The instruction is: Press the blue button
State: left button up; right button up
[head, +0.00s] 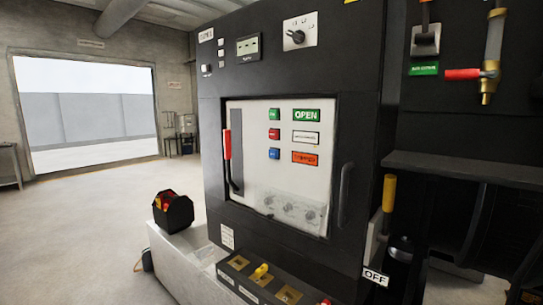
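Neither of my grippers shows in the head view, and nothing covers the blue button.
A red-handled lever (227,146) is at the panel's left edge, and a dark door handle (345,194) at its right. A yellow-handled lever (388,193) stands at right. Open floor lies at left.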

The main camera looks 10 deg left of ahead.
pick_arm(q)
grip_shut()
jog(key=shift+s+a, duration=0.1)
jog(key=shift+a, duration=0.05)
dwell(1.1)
